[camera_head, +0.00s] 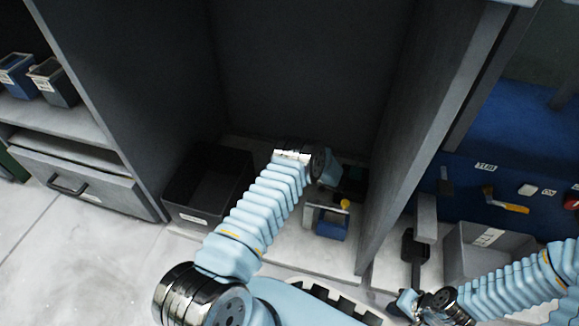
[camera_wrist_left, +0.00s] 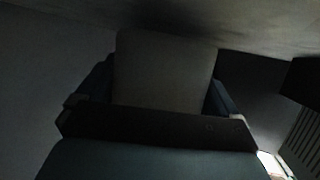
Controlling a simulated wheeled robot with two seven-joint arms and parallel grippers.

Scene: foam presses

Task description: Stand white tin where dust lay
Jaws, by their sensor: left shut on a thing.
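My left arm reaches down into the dark cabinet bay. In the left wrist view my left gripper (camera_wrist_left: 158,88) has a finger on each side of a pale, broad thing (camera_wrist_left: 165,62), which looks like the white tin, and is shut on it. The view is very dark, so I cannot tell whether the tin touches the shelf. In the head view my wrist hides the tin, and the left gripper (camera_head: 330,172) shows only in part. My right gripper (camera_head: 406,302) is low at the right, its fingers too small to read. I see no dust.
A black bin (camera_head: 178,214) with a label stands left in the bay. A small blue item (camera_head: 331,229) with a yellow knob stands right of my left arm. A dark upright panel (camera_head: 410,140) divides the bay from the right side, where a grey box (camera_head: 462,262) stands.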

